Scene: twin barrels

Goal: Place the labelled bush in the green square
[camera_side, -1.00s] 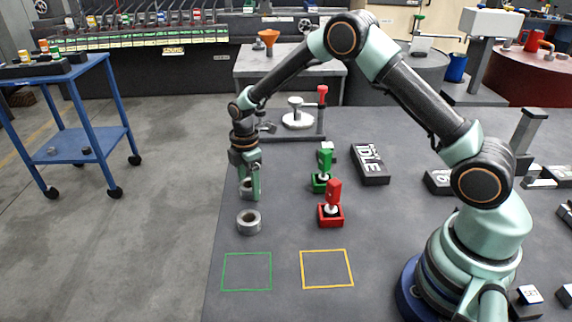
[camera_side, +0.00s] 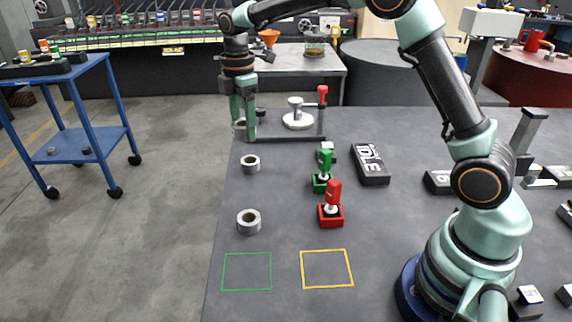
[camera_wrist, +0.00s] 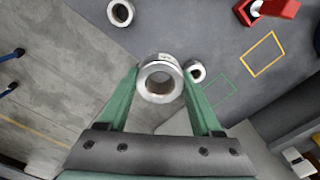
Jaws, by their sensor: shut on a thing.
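My gripper (camera_side: 243,130) is raised, its fingers pointing down, and is shut on a metal bush (camera_side: 239,124). In the wrist view the held bush (camera_wrist: 160,90) sits between the two green fingertips (camera_wrist: 160,82), its hole facing the camera. Small dark marks show on its rim, too small to read. Two other bushes rest on the bench: one farther back (camera_side: 251,164) and one nearer (camera_side: 249,222). I cannot tell a label on either. The green square outline (camera_side: 247,290) lies in front of the nearer bush and looks empty.
A yellow square outline (camera_side: 327,287) lies right of the green one. A red switch (camera_side: 333,193) and a green switch (camera_side: 324,171) stand right of the bushes. The bench's left edge is close to the bushes.

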